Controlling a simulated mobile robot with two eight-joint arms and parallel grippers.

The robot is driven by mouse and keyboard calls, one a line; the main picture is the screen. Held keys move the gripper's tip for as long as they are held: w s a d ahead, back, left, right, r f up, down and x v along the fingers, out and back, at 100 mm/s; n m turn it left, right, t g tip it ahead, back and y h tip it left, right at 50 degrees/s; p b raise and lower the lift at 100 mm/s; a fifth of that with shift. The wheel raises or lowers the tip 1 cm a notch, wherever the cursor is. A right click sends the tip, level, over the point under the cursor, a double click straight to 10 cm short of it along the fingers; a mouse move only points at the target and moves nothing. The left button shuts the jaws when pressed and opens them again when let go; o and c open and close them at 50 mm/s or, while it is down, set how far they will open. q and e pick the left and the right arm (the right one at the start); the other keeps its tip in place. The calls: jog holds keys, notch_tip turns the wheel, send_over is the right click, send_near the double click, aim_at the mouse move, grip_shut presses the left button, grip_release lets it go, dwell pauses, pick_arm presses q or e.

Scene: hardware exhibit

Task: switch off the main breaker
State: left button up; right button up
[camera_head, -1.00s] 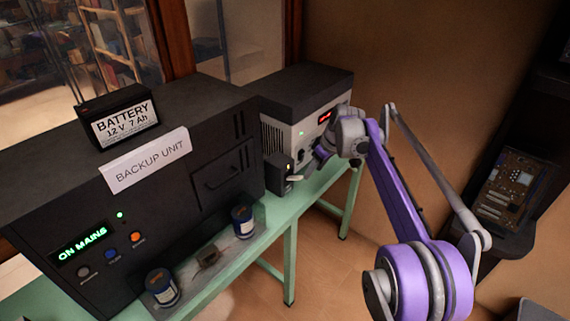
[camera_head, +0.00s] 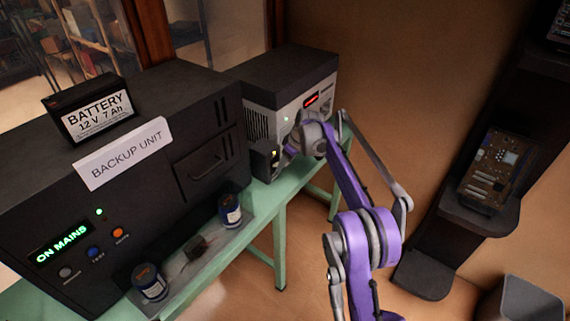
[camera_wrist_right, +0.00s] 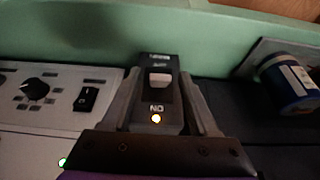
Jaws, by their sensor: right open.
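The main breaker is a small dark box (camera_head: 263,160) between the black backup unit and the grey-white unit in the head view. In the right wrist view the breaker (camera_wrist_right: 166,97) shows a pale toggle (camera_wrist_right: 159,80), a lit amber lamp and an "ON" label, which appears upside down. My right gripper (camera_head: 284,156) is at the breaker's front, and its fingertips are hard to make out in the head view. In the right wrist view the right gripper (camera_wrist_right: 159,76) is open, with one finger on each side of the breaker. Contact cannot be told. My left gripper is out of view.
The backup unit (camera_head: 140,210) reads "ON MAINS" and carries a battery (camera_head: 93,108) on top. Two blue cans (camera_head: 230,210) stand on the green bench (camera_head: 281,245). A grey-white unit (camera_head: 318,104) stands behind the breaker. A dark shelf (camera_head: 478,213) is at the right.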

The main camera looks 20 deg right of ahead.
jog(key=shift+f, duration=0.25)
grip_shut()
dwell(1.4)
